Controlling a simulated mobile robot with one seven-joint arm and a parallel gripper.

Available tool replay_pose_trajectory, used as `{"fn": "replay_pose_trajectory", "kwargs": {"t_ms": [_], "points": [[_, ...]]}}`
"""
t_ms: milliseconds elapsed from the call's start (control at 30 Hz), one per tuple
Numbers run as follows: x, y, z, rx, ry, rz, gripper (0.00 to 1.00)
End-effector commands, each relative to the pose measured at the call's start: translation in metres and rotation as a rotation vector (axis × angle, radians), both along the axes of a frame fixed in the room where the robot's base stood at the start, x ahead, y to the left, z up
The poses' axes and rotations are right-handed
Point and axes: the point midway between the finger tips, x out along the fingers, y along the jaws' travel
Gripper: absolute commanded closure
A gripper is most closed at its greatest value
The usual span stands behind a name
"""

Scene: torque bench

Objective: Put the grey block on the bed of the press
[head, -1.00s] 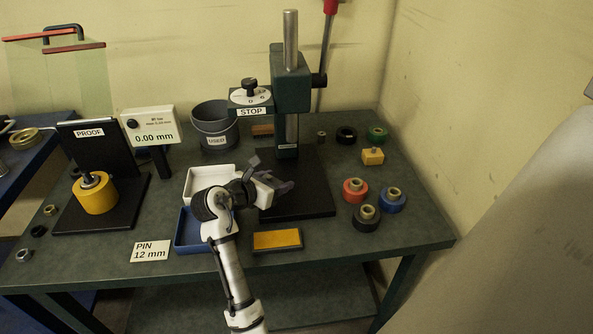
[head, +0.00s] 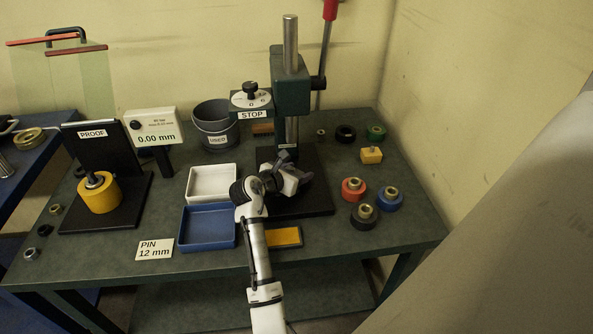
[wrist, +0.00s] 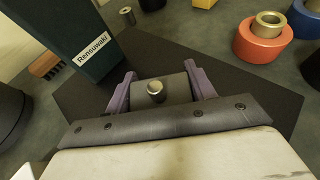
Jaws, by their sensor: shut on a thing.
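My gripper (wrist: 160,90) is shut on the grey block (wrist: 172,84), which has a metal stud on top and sits between the two purple fingers in the wrist view. In the head view my gripper (head: 297,177) is over the black bed (head: 308,205) of the press, in front of the press column; the block cannot be made out there. The green press (head: 291,82) stands at the back, its column (wrist: 75,42) at upper left in the wrist view. The bed (wrist: 245,90) spreads around the block. I cannot tell whether the block touches it.
Red (head: 353,189), blue (head: 389,198) and black (head: 363,216) rings and a yellow block (head: 371,155) stand right of the bed. A white tray (head: 190,187), a blue tray (head: 208,243) and a yellow pad (head: 284,237) lie left and front. A grey bucket (head: 216,128) stands behind.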

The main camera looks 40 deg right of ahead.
Motion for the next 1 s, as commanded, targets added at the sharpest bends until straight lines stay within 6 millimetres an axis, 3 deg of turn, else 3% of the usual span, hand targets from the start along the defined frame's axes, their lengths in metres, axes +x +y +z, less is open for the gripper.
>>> {"fn": "replay_pose_trajectory", "kwargs": {"t_ms": [267,300,433,800,1000], "points": [[0.000,0.000,0.000,-0.004,-0.002,0.001,1.00],[0.000,0.000,-0.003,0.001,0.000,0.000,0.43],[0.000,0.000,-0.003,0.000,0.000,0.000,0.26],[0.000,0.000,0.001,-0.002,-0.002,-0.001,0.24],[-0.006,0.030,0.012,-0.001,-0.003,0.003,0.24]]}}
